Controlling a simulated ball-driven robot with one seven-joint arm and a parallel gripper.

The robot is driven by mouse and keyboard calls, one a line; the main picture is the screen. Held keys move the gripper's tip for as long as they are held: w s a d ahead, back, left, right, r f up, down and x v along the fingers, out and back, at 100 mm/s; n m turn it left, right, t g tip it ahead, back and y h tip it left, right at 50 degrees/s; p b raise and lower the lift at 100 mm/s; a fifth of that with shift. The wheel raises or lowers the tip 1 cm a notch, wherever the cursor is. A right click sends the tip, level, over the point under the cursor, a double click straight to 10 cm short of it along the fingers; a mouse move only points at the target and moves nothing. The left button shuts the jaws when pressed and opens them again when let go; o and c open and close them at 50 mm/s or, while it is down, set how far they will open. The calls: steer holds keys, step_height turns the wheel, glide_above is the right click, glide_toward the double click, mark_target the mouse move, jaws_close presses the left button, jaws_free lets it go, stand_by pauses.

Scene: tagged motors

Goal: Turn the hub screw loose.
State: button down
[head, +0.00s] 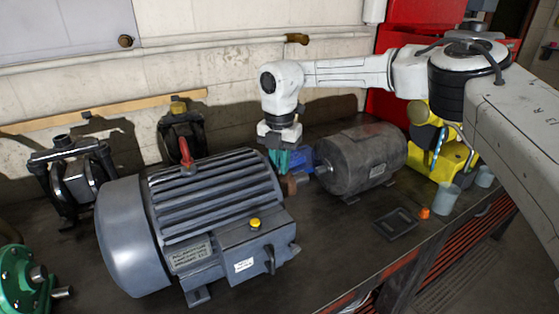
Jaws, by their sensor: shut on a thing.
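My gripper (280,163) points down with teal fingers, in the gap between the large blue-grey motor (215,190) and the dark grey motor (365,158). It is shut on the hub screw, which the fingers hide. A small reddish-brown part (291,185), maybe the hub, shows just below the fingertips at the large motor's right end. The blue-grey motor lies on its feet, with a ribbed body, a red lifting eye and a white tag on its side box.
A small blue part (301,160) sits beside the fingers. The dark bench (330,225) also bears black pumps (72,175), a green flanged part (22,280), a flat black tray (396,222), an orange piece (424,212) and grey cups (446,198). The bench's front middle is clear.

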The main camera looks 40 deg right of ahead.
steer(key=n+p, duration=0.1)
steer(key=n, duration=0.3)
steer(key=shift+r+n, duration=0.1)
steer(key=shift+n, duration=0.2)
steer(key=n+p, duration=0.1)
steer(key=n, duration=0.3)
steer(key=shift+n, duration=0.3)
steer(key=n+p, duration=0.1)
steer(key=n, duration=0.3)
steer(key=shift+n, duration=0.3)
steer(key=n, duration=0.9)
steer(key=shift+f, duration=0.2)
steer(key=n, duration=0.4)
steer(key=shift+n, duration=0.3)
steer(key=n, duration=0.4)
steer(key=shift+s+f, duration=0.1)
steer(key=n, duration=0.5)
